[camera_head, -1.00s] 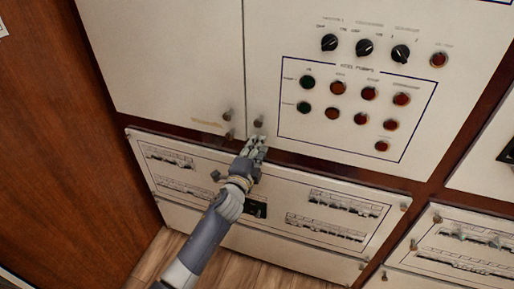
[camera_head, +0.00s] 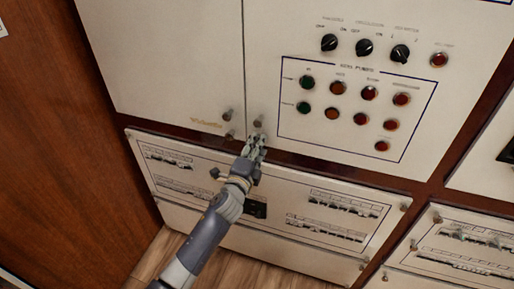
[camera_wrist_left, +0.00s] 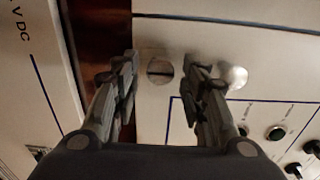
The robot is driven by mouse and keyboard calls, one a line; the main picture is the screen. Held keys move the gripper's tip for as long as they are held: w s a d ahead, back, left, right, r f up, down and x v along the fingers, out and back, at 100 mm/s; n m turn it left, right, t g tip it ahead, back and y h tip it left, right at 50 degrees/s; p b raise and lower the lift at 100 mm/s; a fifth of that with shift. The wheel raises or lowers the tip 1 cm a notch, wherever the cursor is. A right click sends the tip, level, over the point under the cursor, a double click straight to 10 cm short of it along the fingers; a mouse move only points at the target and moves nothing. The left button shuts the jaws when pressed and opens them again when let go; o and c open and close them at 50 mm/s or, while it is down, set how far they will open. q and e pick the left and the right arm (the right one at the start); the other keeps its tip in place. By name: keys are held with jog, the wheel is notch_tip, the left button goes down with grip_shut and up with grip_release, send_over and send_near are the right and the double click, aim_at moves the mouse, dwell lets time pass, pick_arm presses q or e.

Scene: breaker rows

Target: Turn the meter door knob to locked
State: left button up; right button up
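My left gripper (camera_head: 256,140) is at the bottom left corner of the upper right door (camera_head: 262,60). In the left wrist view its two fingers (camera_wrist_left: 160,80) are open. A round metal knob (camera_wrist_left: 160,70) with a dark line across its face, roughly level in the picture, lies between the fingertips. Gaps show on both sides of it. In the head view the gripper hides this knob. A second knob (camera_head: 258,122) sits just above the gripper; it shows bright beside the right finger in the left wrist view (camera_wrist_left: 235,77). No label reading "meter" is legible. My right gripper is not in view.
The upper left door (camera_head: 165,60) has two knobs (camera_head: 228,114) close left of the gripper. Rotary switches (camera_head: 364,47) and several coloured buttons (camera_head: 337,88) are on the right door. A breaker panel (camera_head: 270,190) lies below, under my forearm.

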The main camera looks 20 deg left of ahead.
pick_arm(q)
jog(key=shift+s, duration=0.1)
jog(key=s, duration=1.1)
jog(key=shift+s+a, duration=0.2)
jog(key=shift+s, duration=0.2)
jog(key=s+a+f+n+g, duration=0.1)
jog(key=s+f+n+g, duration=0.2)
jog(key=f, duration=0.9)
jog(key=s+f+n+g, duration=0.2)
jog(key=s+f, duration=0.3)
jog(key=f, duration=0.6)
jog(key=s+a+f+n+g, duration=0.1)
jog(key=s+f+n+g, duration=0.2)
jog(key=f, duration=0.9)
jog(key=s+f+n+g, duration=0.2)
jog(key=s+f, duration=0.4)
jog(key=s, duration=0.6)
jog(key=s+a+f+n+g, duration=0.1)
jog(key=s+f+n+g, duration=0.2)
jog(key=s+f, duration=0.4)
jog(key=s+f+n+g, duration=0.3)
jog(key=s+f, duration=0.4)
jog(key=s, duration=1)
jog(key=shift+s+a+f+g+y, duration=0.2)
jog(key=shift+s+a+g+y, duration=0.1)
jog(key=shift+g, duration=0.2)
